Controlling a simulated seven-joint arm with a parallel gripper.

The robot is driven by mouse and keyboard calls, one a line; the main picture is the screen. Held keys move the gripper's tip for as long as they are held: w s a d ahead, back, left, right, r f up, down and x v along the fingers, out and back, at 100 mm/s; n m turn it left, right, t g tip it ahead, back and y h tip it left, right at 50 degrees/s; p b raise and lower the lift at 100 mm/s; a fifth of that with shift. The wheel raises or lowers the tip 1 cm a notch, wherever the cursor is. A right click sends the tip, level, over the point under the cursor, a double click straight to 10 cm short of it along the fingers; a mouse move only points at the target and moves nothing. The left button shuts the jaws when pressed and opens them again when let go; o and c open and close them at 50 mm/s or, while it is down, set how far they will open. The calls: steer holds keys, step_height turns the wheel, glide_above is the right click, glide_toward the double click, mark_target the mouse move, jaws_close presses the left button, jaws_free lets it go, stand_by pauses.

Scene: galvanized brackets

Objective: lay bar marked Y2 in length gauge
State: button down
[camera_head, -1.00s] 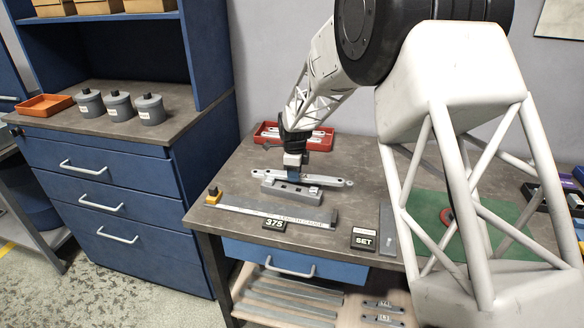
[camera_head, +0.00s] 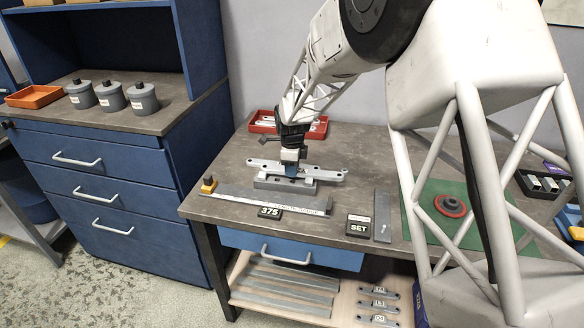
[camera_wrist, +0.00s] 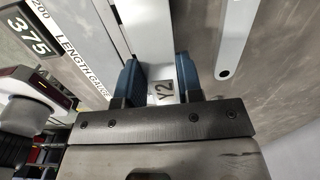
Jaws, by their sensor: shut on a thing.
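The bar marked Y2 (camera_wrist: 163,90) shows as a pale piece with its label between the blue fingertips in the wrist view. My gripper (camera_wrist: 157,82) is shut on it. In the head view my gripper (camera_head: 291,172) points down at a grey block (camera_head: 268,184) behind the length gauge, and it hides most of the held bar. I cannot tell whether the bar touches the block. The length gauge (camera_head: 240,200) is a long grey strip along the front of the bench, with a yellow-and-black piece at its left end. It also shows at left in the wrist view (camera_wrist: 70,45).
A pale bar with holes (camera_head: 328,175) lies just behind the block. A 375 plate (camera_head: 269,212) and a SET plate (camera_head: 358,225) are at the front. A red tray (camera_head: 262,122) stands behind, a green mat (camera_head: 420,228) to the right.

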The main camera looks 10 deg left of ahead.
steer(key=shift+a+r, duration=0.15)
steer(key=shift+a, duration=0.1)
step_height(320, 180, up, 3)
glide_above(272, 199)
steer(key=shift+s+m, duration=0.1)
steer(key=shift+m, duration=0.2)
steer(key=shift+f, duration=0.3)
steer(key=shift+f, duration=3.2)
steer(key=c, duration=0.7)
jaws_free()
